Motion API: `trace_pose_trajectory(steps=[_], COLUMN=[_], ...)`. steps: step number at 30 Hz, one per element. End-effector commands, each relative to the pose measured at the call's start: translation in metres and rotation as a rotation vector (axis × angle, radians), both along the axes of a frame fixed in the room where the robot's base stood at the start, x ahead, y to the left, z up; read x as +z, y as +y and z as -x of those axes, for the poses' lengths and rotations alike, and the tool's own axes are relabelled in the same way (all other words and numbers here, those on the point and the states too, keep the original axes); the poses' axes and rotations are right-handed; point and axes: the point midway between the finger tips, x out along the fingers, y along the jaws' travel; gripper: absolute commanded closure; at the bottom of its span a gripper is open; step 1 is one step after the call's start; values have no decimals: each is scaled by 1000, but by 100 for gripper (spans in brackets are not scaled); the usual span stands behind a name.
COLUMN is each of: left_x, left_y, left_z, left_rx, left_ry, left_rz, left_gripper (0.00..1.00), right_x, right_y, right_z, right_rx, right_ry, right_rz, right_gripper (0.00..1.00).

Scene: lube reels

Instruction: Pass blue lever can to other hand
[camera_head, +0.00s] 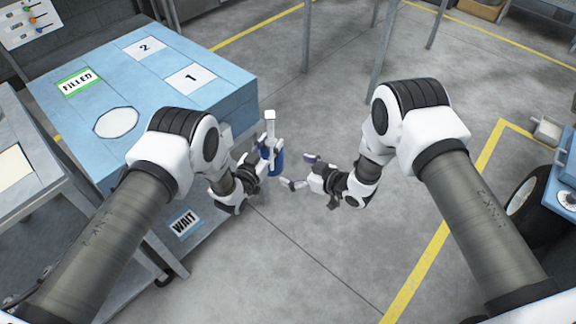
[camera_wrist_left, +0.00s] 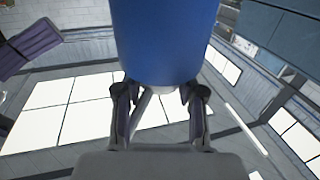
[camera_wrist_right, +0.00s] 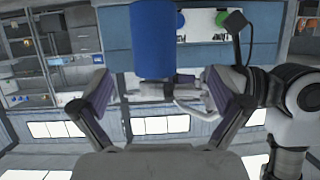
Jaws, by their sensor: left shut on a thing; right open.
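The blue lever can (camera_head: 272,163) is held in the air between my two arms, with its white top and lever pointing up in the head view. My left gripper (camera_head: 259,166) is shut on it. The can's blue body (camera_wrist_left: 165,40) fills the upper middle of the left wrist view, with the fingers at its lower end. My right gripper (camera_head: 300,172) is open and empty, a little to the right of the can. In the right wrist view the can (camera_wrist_right: 153,40) shows beyond and between the spread fingers (camera_wrist_right: 165,95), apart from them as far as I can tell.
A blue-topped cart (camera_head: 215,100) with labels 1, 2, FILLED and a white disc stands at left. A lower WAIT label (camera_head: 185,222) is on its near side. A wheeled blue cart (camera_head: 560,190) is at the right edge. Open floor (camera_head: 300,260) lies below the grippers.

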Motion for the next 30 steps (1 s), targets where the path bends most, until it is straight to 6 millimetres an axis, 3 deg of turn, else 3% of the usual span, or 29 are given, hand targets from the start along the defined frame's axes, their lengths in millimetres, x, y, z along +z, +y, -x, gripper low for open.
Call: trace_pose_trajectory(steps=[15, 26, 27, 30], left_x=[1, 1, 1, 1], left_y=[0, 0, 0, 0], left_z=[0, 0, 0, 0], left_rx=[0, 0, 0, 0], left_ry=[-2, -2, -2, -2], left_rz=[0, 1, 0, 1], left_gripper=[100, 100, 100, 100], right_x=[-39, -44, -44, -44], right_y=[71, 79, 79, 79], right_z=[-60, -67, -67, -67], right_rx=[-3, -5, -5, -5], right_ry=[1, 2, 2, 2], right_rz=[-1, 1, 1, 1], right_gripper=[0, 0, 4, 39])
